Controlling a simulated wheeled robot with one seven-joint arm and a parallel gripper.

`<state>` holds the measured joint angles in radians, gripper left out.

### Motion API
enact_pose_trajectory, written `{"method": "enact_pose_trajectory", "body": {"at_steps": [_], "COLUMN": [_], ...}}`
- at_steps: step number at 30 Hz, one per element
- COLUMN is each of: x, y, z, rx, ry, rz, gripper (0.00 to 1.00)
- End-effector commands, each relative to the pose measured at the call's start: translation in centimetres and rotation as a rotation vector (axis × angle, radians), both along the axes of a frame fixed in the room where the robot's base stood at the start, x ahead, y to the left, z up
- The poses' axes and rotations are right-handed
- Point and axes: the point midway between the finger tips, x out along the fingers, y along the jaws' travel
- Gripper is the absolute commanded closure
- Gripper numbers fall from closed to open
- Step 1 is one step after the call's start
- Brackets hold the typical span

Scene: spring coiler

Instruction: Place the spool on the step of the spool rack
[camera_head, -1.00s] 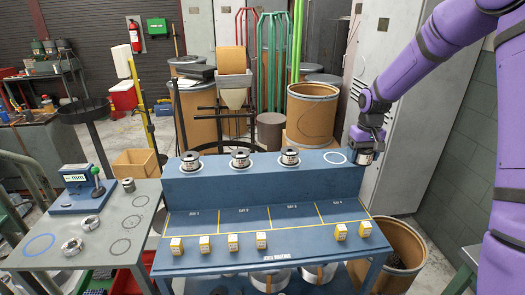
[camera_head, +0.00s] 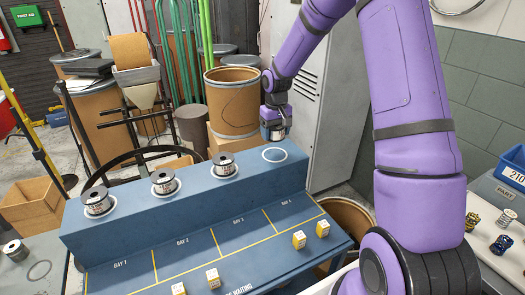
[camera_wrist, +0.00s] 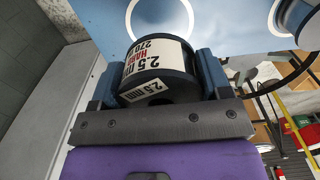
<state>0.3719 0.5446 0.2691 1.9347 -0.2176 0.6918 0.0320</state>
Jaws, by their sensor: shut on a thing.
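My gripper (camera_head: 276,133) is shut on a dark spool (camera_wrist: 158,72) with a white label that reads 2.5 mm. In the wrist view the spool sits between both fingers. The spool appears clear of the step.
Three spools stand on the step's other rings; the nearest is the third spool (camera_head: 224,165). Yellow blocks (camera_head: 299,239) sit on the lower bay shelf. A cardboard drum (camera_head: 233,100) and a grey cabinet (camera_head: 330,100) stand behind. A blue bin (camera_head: 500,190) is at the right.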

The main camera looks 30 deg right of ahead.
Motion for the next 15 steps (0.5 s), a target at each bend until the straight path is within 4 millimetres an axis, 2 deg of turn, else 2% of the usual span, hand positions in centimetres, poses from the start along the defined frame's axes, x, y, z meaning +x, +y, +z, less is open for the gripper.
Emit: {"method": "enact_pose_trajectory", "body": {"at_steps": [3, 11, 15], "x": [0.0, 0.1, 0.0], "y": [0.0, 0.0, 0.0], "z": [-2.0, -3.8, -5.6], "rx": [0.001, 0.0, 0.001], "ry": [0.001, -0.002, 0.0], "rz": [0.0, 0.0, 0.0], "gripper": [0.65, 0.65, 0.65]}}
